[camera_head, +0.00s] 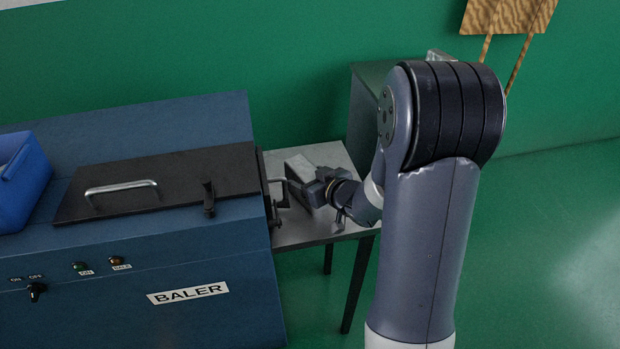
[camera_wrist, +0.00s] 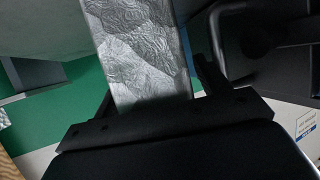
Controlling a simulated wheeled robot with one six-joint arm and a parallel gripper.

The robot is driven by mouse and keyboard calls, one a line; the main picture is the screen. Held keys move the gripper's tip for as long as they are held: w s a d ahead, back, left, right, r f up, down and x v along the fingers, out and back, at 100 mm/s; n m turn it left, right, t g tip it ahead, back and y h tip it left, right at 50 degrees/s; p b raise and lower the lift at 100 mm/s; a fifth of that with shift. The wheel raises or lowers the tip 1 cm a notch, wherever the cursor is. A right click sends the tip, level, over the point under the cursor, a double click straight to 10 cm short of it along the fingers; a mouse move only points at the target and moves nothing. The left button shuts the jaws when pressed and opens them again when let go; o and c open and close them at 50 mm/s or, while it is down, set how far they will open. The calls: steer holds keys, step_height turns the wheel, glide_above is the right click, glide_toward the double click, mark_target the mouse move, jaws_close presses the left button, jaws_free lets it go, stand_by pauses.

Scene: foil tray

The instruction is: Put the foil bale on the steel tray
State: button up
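The foil bale (camera_wrist: 145,50) is a silvery, crinkled block. In the wrist view it runs from the top edge down between the two fingers of my gripper (camera_wrist: 155,90). A narrow gap shows at the right finger; the left finger is close to the bale's edge, and contact there is unclear. In the head view the bale (camera_head: 301,166) is a pale block beside the baler's right end, with my gripper (camera_head: 322,187) at its near right end. A small metallic edge (camera_head: 438,55) shows behind my arm, possibly the steel tray; my arm hides most there.
The blue baler (camera_head: 200,265) has a black lid (camera_head: 160,185) with a handle, and bent bars at its right end. A grey-topped table (camera_head: 318,231) stands beside it. A dark stand (camera_head: 368,85) is behind my arm. A blue bin (camera_head: 20,185) sits at left. Floor at right is clear.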

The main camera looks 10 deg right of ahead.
steer(key=shift+r, duration=0.1)
steer(key=shift+r, duration=0.2)
steer(key=p+v, duration=0.2)
steer(key=v, duration=1)
